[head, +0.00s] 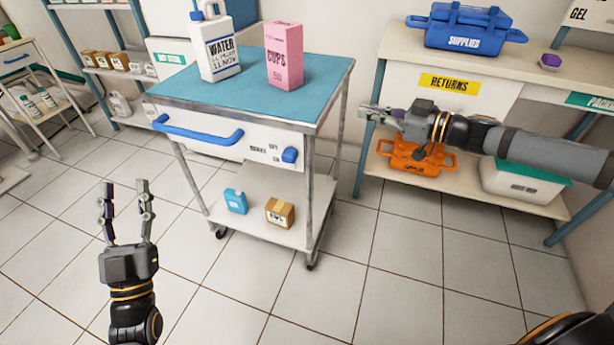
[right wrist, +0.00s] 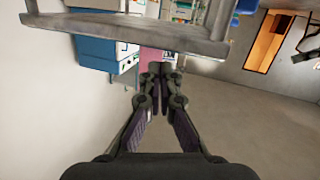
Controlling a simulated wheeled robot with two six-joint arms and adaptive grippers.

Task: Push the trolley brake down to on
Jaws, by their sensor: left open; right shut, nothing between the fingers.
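The trolley (head: 250,104) stands in the middle of the head view, with a blue top and a white front panel. The blue brake lever (head: 289,155) is at the right end of that panel, beside small "OFF" and "ON" print; its exact setting is too small to tell. My right gripper (head: 366,112) is shut and empty, right of the trolley and apart from the lever. Its closed fingers also show in the right wrist view (right wrist: 160,72); the lever cannot be made out there. My left gripper (head: 124,186) is open and empty, in front and left of the trolley.
A water jug (head: 221,50) and pink cups box (head: 285,55) stand on the trolley top. A blue handle (head: 200,133) sticks out from its front. A shelf unit with an orange crate (head: 411,158) stands at right. The tiled floor in front is clear.

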